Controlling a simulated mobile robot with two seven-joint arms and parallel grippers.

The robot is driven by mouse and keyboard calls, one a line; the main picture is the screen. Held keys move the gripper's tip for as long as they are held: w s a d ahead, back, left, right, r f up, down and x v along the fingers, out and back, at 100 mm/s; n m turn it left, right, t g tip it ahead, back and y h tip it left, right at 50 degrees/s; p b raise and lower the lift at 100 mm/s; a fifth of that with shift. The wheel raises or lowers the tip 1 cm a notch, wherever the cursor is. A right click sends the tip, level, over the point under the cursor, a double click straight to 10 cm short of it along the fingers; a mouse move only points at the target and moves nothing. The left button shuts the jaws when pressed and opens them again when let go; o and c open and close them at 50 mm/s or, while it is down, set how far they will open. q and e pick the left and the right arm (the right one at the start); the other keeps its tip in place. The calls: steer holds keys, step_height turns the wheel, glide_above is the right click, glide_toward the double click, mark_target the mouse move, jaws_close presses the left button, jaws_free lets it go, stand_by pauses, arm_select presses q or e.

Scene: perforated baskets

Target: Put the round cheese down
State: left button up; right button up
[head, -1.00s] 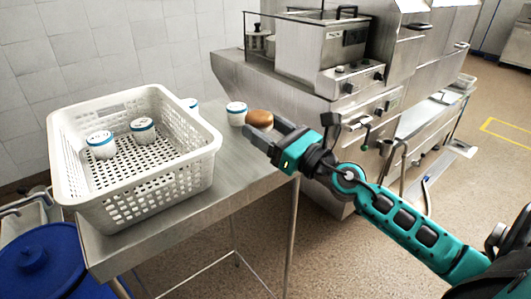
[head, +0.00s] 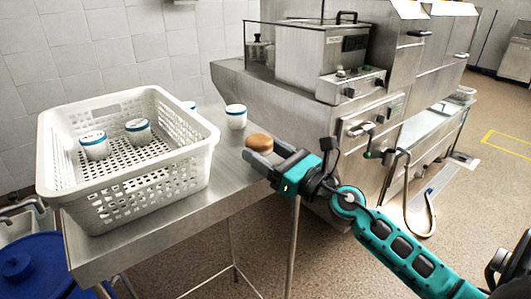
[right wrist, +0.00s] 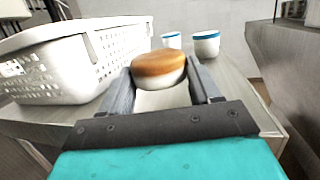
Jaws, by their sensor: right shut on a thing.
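The round cheese (head: 259,142) has an orange-brown top and a pale lower side. My right gripper (head: 262,156) is shut on it over the right part of the steel table (head: 170,222). In the right wrist view the round cheese (right wrist: 159,68) sits upright between the two fingers (right wrist: 160,88). I cannot tell whether its underside touches the table. My left gripper is not in view.
A white perforated basket (head: 150,185) stands on the table to the left, holding two white cups with blue rims (head: 94,146) (head: 138,132). Another such cup (head: 236,117) stands behind the cheese, and one is partly hidden behind the basket. Steel kitchen equipment (head: 300,110) borders the right.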

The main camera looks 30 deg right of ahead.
steer(key=shift+f+b, duration=0.4)
steer(key=shift+f, duration=0.15)
steer(key=o, duration=1.1)
